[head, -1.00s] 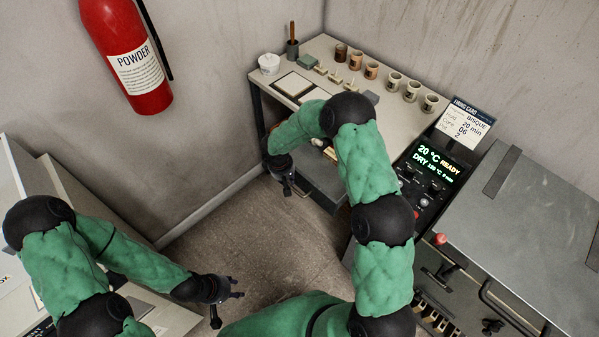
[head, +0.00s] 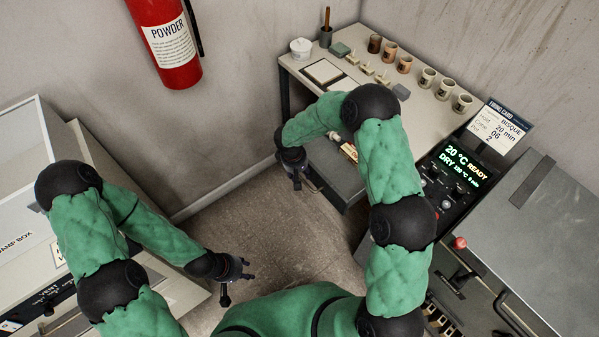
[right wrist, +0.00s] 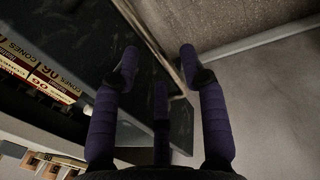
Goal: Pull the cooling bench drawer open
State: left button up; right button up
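The cooling bench (head: 420,105) stands in the back corner, with its grey drawer (head: 333,178) partly pulled out below the top. Small cone boxes (right wrist: 40,72) lie in the drawer, one also showing in the head view (head: 349,152). My right gripper (head: 297,183) is at the drawer's front. In the right wrist view its fingers (right wrist: 160,62) are spread, one on each side of a thin bar, the handle (right wrist: 157,55), with gaps visible; contact is unclear. My left gripper (head: 238,284) is open and empty over the floor, away from the bench.
Several cups (head: 427,78), a white pot (head: 301,48) and tiles stand on the bench top. The kiln (head: 530,220) and its control panel (head: 453,172) are at right, the damp box (head: 25,165) at left. Floor (head: 265,232) before the drawer is clear.

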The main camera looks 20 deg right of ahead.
notch_tip(320, 180, up, 12)
jog(key=a, duration=0.2)
jog(key=shift+s, duration=0.4)
jog(key=shift+f, duration=0.2)
dwell(0.3)
jog(key=s+a+f+m+y, duration=0.2)
jog(key=s+f+m+y, duration=0.1)
jog(key=s+f, duration=0.7)
jog(key=s+a+f+m+y, duration=0.2)
jog(key=s+f, duration=0.7)
jog(key=s, duration=0.6)
jog(key=shift+s+f+m+y, duration=0.35)
jog(key=shift+m+y, duration=0.15)
jog(key=shift+m, duration=0.4)
jog(key=shift+c, duration=0.5)
